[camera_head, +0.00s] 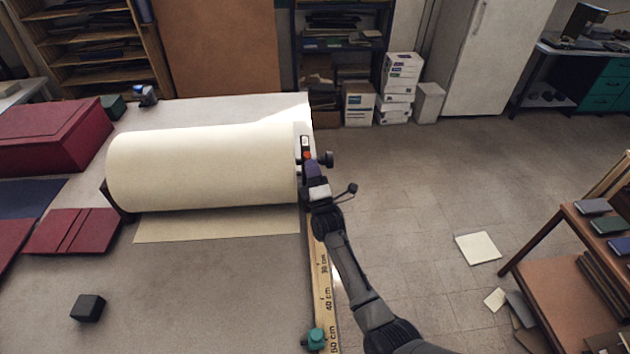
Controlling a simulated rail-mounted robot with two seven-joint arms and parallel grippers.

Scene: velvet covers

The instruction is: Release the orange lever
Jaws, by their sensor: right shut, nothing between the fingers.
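The orange lever (306,155) shows as a small orange patch at the right end of the large cream roll (205,170), close to the table's right edge. My right gripper (310,168) reaches up from the lower right and is right at the lever. It is shut with nothing held. Whether its fingertips touch the lever is too small to tell, and the gripper hides part of the mechanism. A dark knob (326,159) sticks out to the right beside it. My left gripper is not in view.
A wooden ruler (323,290) runs along the table's right edge, with a teal piece (315,339) at its near end. A dark block (87,308) and red covers (72,232) lie on the left. The table front is mostly clear.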

